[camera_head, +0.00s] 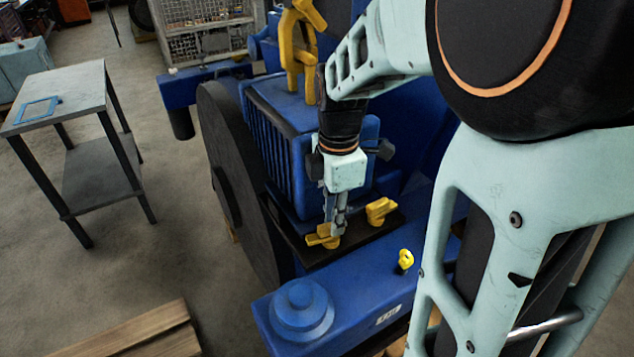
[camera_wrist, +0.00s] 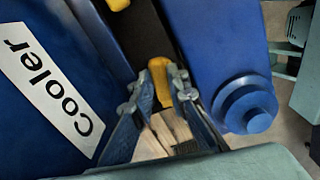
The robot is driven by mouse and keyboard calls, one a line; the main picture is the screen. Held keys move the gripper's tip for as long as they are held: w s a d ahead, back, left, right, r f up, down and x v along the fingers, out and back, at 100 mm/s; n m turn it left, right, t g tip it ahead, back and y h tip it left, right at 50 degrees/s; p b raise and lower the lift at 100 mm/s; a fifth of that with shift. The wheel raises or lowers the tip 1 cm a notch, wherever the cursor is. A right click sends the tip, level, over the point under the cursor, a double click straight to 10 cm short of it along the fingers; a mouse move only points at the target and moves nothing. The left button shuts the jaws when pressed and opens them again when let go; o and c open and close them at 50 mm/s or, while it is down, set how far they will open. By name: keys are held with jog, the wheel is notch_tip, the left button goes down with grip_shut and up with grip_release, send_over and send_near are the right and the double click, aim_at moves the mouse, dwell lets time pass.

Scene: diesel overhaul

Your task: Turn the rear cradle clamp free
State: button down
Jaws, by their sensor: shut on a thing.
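A yellow clamp (camera_head: 320,240) sits on a dark plate beside the blue engine block. It also shows between my fingers in the wrist view (camera_wrist: 158,78). My gripper (camera_head: 334,230) points down at this clamp and is shut on it, with a finger on each side. A second yellow clamp (camera_head: 381,210) sits on the same plate to the right, and part of a yellow piece (camera_wrist: 116,3) shows at the top edge of the wrist view. No label shows which clamp is the rear one. The fingers partly hide the held clamp.
A blue beam with a round stepped boss (camera_head: 302,305) and a small yellow fitting (camera_head: 404,260) runs in front. A dark flywheel (camera_head: 235,185) stands to the left. A yellow lifting hook (camera_head: 298,50) rises above the engine. A side table (camera_head: 75,92) stands on open floor at left.

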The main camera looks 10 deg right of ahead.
jog(key=shift+w+n, duration=0.1)
jog(key=shift+n, duration=0.9)
jog(key=c, duration=1.9)
grip_release()
jog(key=shift+r, duration=0.15)
notch_tip(320, 180, up, 12)
jog(key=shift+f, duration=0.1)
